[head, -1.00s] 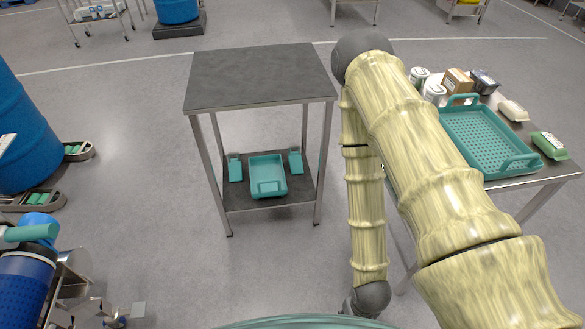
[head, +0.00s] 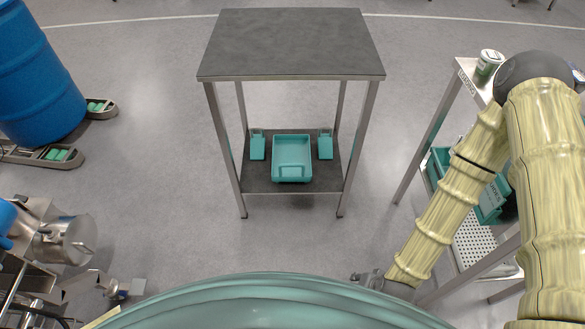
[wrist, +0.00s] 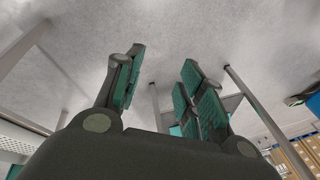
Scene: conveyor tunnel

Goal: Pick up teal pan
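A teal pan (head: 292,157), a shallow rectangular tray with a handle at its near end, sits upright on the lower shelf (head: 257,180) of a grey-topped metal table. A smaller teal item stands on each side of it, left (head: 257,146) and right (head: 325,146).
The table's dark top (head: 290,42) is bare and overhangs the shelf; its metal legs frame the opening. A metal cart (head: 423,145) with teal bins stands at right, partly behind my arm. A blue barrel (head: 38,75) stands at left. Floor before the table is clear.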

